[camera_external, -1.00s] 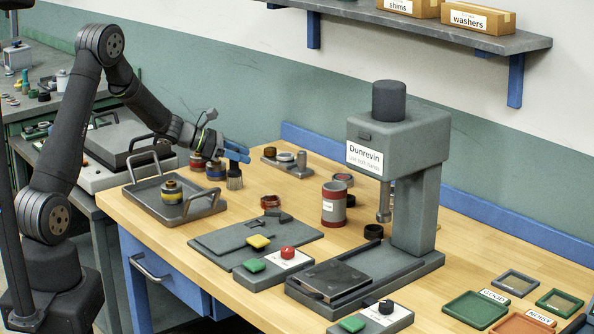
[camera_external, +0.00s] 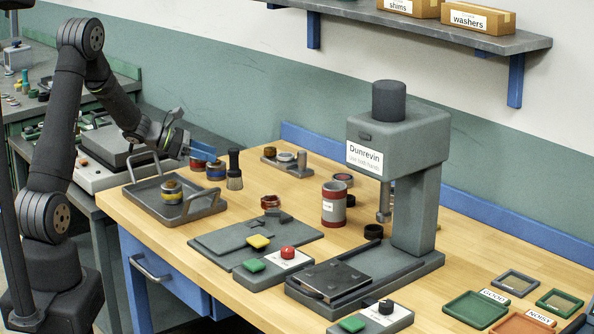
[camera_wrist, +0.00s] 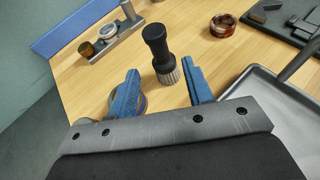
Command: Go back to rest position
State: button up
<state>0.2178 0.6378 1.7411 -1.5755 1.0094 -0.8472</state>
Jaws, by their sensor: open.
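My gripper (camera_external: 205,153) is at the left of the bench, above the back of the grey tray. Its blue fingers are apart, and in the wrist view the gripper (camera_wrist: 160,90) has nothing between its fingertips. A black-handled brush (camera_external: 234,170) stands upright on the bench just right of the fingers. In the wrist view the brush (camera_wrist: 160,53) shows beyond and between the fingers, with no visible contact.
A grey tray (camera_external: 153,205) with handles holds a stack of rings (camera_external: 172,191). Ringed parts (camera_external: 215,170) stand below the fingers. A ring holder (camera_external: 283,160) is behind. The Dunrevin press (camera_external: 405,140) stands to the right.

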jog(key=x, duration=1)
jog(key=shift+d+f, duration=0.1)
jog(key=shift+f, duration=0.2)
jog(key=r, duration=0.5)
jog(key=shift+s+r, duration=0.15)
jog(key=shift+s, duration=0.15)
jog(key=s+d+r, duration=0.3)
jog(key=s+d, duration=0.1)
jog(key=s, duration=0.4)
jog(key=s+d+r, duration=0.3)
jog(key=s+d, duration=0.2)
jog(key=s, duration=0.3)
jog(key=w+a+f, duration=0.3)
jog(key=w+f, duration=0.3)
jog(key=w, duration=0.3)
jog(key=shift+w, duration=0.25)
jog(key=shift+a, duration=0.1)
